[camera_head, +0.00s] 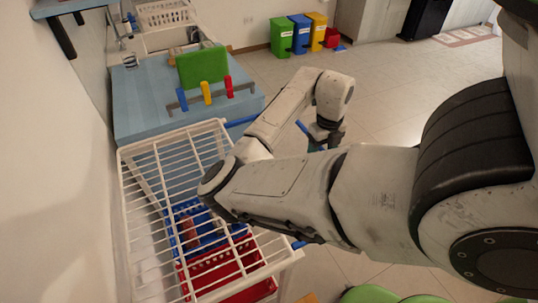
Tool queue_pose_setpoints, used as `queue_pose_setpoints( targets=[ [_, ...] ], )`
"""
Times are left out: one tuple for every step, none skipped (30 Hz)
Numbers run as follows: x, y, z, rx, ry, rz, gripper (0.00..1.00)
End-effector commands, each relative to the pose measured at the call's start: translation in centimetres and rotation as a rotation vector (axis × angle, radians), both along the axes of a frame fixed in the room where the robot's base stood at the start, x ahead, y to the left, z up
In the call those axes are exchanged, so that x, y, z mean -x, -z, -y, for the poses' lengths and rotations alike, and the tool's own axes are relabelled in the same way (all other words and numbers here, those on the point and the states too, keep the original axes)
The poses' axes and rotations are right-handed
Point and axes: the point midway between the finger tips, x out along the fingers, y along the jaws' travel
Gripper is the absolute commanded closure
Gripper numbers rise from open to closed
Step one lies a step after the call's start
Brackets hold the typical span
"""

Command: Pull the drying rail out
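A white wire rack (150,165), the thing that looks most like the drying rail, stands at the left beside the wall. Its parallel bars lie above a blue basket (181,214) and a red basket (240,288). My arm crosses in front of the rack's right side and hides part of it. My gripper (325,141) is at the end of the arm, to the right of the rack, dark and small in view. Blue bar pieces show beside it and at the rack's right edge. I cannot tell whether the gripper touches one, or whether its fingers are open or shut.
A light blue table (140,95) behind the rack carries a green panel (202,66) and coloured pegs. A white basket (163,15) is farther back. Green, blue and yellow bins (300,35) stand at the far wall. Tiled floor (400,90) is open at the right.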

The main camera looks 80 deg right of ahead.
Motion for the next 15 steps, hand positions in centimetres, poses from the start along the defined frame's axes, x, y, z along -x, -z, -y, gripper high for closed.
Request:
queue_pose_setpoints(
  targets=[
    [0.0,0.0,0.0,0.0,0.0,0.0,0.36],
    [0.0,0.0,0.0,0.0,0.0,0.0,0.36],
    [0.0,0.0,0.0,0.0,0.0,0.0,0.36],
    [0.0,-0.1,0.0,0.0,0.0,0.0,0.36],
    [0.0,-0.1,0.0,0.0,0.0,0.0,0.36],
    [0.0,-0.3,0.0,0.0,0.0,0.0,0.36],
    [0.0,-0.4,0.0,0.0,0.0,0.0,0.36],
    [0.0,-0.6,0.0,0.0,0.0,0.0,0.36],
    [0.0,-0.9,0.0,0.0,0.0,0.0,0.36],
    [0.0,-1.1,0.0,0.0,0.0,0.0,0.36],
    [0.0,-1.4,0.0,0.0,0.0,0.0,0.36],
    [0.0,-1.7,0.0,0.0,0.0,0.0,0.36],
    [0.0,-1.9,0.0,0.0,0.0,0.0,0.36],
    [0.0,-2.1,0.0,0.0,0.0,0.0,0.36],
    [0.0,-2.4,0.0,0.0,0.0,0.0,0.36]
  ],
)
